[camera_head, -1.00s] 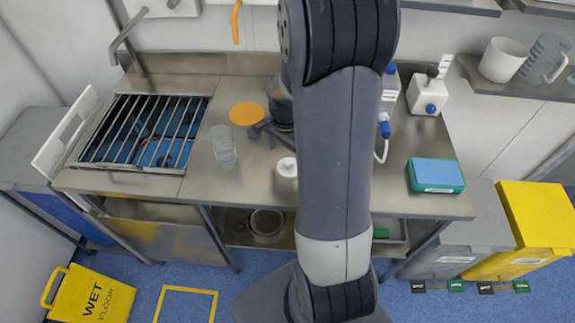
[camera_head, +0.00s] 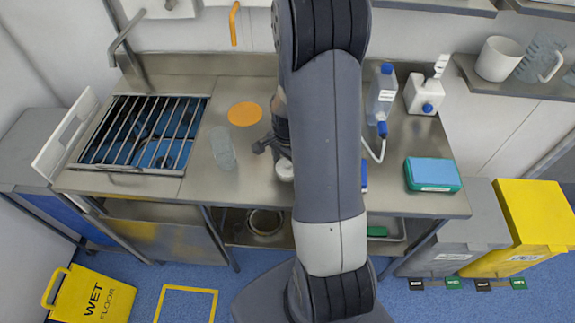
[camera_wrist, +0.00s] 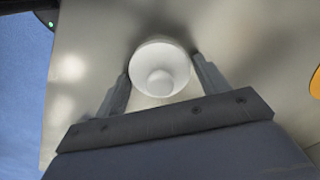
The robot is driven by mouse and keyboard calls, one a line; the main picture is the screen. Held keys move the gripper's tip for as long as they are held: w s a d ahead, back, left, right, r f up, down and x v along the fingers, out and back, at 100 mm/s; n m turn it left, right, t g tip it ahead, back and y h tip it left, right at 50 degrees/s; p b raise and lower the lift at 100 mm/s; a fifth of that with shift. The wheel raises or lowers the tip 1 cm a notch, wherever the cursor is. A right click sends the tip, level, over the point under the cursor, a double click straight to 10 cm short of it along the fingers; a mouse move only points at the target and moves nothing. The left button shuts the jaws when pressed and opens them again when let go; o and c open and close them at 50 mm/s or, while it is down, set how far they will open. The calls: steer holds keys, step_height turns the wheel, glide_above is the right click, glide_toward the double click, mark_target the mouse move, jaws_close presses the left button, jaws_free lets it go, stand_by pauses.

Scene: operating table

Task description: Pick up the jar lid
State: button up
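The jar lid is a white round piece with a knob, seen from above in the wrist view (camera_wrist: 160,58). In the head view the lid (camera_head: 285,172) is on the steel table (camera_head: 225,180), partly covered by my arm. My gripper (camera_wrist: 162,70) is open, with one finger on each side of the lid in the wrist view. I see a small gap at the fingertips and cannot tell whether either finger touches it. In the head view my gripper (camera_head: 270,146) is just above and left of the lid, mostly behind my arm.
A clear beaker (camera_head: 223,148) stands left of the lid, with an orange disc (camera_head: 245,114) behind it. A sink with a grille (camera_head: 145,132) is at the left. A bottle (camera_head: 382,98), a white dispenser (camera_head: 423,94) and a teal-blue box (camera_head: 433,174) stand at the right.

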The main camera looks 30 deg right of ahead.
steer(key=c, duration=0.6)
